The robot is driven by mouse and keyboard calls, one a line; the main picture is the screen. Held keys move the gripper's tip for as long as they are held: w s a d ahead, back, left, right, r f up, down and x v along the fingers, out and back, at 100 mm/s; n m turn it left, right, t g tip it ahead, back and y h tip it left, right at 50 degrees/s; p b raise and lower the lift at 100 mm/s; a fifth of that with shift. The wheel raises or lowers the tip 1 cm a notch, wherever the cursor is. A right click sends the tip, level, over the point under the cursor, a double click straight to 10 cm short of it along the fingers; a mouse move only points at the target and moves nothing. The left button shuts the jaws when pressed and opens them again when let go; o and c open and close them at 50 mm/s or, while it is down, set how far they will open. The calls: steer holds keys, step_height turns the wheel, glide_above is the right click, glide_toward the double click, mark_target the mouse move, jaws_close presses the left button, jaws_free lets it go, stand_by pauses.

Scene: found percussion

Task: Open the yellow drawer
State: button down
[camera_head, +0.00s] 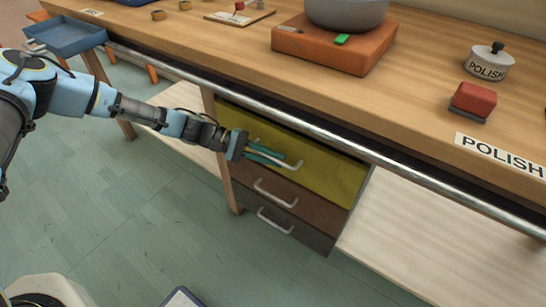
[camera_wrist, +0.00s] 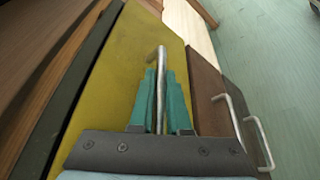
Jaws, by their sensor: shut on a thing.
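The yellow drawer (camera_head: 318,170) is the top one of a stack under the workbench. Its front looks flush with the drawers below, and it also fills the left middle of the wrist view (camera_wrist: 118,75). Its metal bar handle (camera_head: 294,165) runs across the front. My gripper (camera_head: 268,157) is at the drawer front with its teal fingers around the handle. In the wrist view the fingers (camera_wrist: 159,95) are closed on either side of the handle (camera_wrist: 161,58). Part of the handle is hidden by the fingers.
Below are a brown drawer (camera_head: 270,188) and a dark drawer (camera_head: 283,228), each with a light handle. A metal rail (camera_head: 330,142) runs along the bench edge above. A pale lower shelf (camera_head: 420,240) lies to the right. The green floor (camera_head: 130,210) in front is mostly clear.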

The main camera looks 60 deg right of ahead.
steer(key=a+p, duration=0.4)
steer(key=a, duration=1.9)
steer(key=shift+a, duration=0.3)
steer(key=c, duration=0.9)
jaws_free()
steer(key=b+v, duration=0.1)
steer(key=v, duration=0.9)
steer(key=shift+w+a+r+b, duration=0.1)
steer(key=shift+w+b, duration=0.2)
steer(key=shift+b, duration=0.1)
